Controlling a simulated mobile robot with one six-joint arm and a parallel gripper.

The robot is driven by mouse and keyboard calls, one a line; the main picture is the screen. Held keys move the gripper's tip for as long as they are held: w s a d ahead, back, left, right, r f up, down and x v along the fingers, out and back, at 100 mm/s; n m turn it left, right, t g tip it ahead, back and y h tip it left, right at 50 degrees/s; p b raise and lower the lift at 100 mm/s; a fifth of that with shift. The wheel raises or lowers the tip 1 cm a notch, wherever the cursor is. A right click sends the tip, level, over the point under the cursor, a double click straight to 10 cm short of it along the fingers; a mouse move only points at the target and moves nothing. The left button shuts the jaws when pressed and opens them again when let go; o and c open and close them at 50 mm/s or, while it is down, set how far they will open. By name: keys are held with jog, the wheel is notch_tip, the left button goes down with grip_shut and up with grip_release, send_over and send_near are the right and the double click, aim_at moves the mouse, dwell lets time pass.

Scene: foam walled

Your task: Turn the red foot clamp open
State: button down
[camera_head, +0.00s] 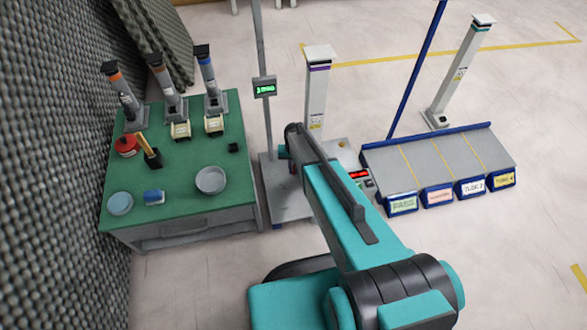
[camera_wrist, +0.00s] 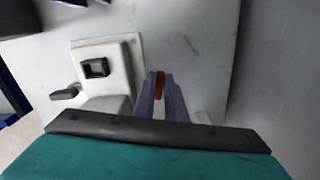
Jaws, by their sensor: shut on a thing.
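In the wrist view, the red foot clamp (camera_wrist: 159,82) shows as a narrow red piece between the two greyish-purple fingers of my gripper (camera_wrist: 161,92). The gripper is shut on it, and the fingers hide part of it. A pale square plate (camera_wrist: 122,60) with a dark block lies just left of the fingers, on a grey surface. In the head view, my arm covers the gripper and the clamp. They are near the foot of a white post (camera_head: 317,85) with a purple band, on a grey platform (camera_head: 285,208).
A green table (camera_head: 180,195) with several posts, bowls and tools stands left. A grey sloped rack (camera_head: 430,160) with labelled blue bins stands right of the platform. A thin pole with a green display (camera_head: 264,88) rises behind. Open floor lies beyond.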

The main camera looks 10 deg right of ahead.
aim_at(294, 170)
jog(key=c, duration=1.8)
grip_release()
jog(key=shift+r, duration=0.1)
notch_tip(294, 170, up, 14)
jog(key=p, duration=0.2)
jog(key=shift+f, duration=0.2)
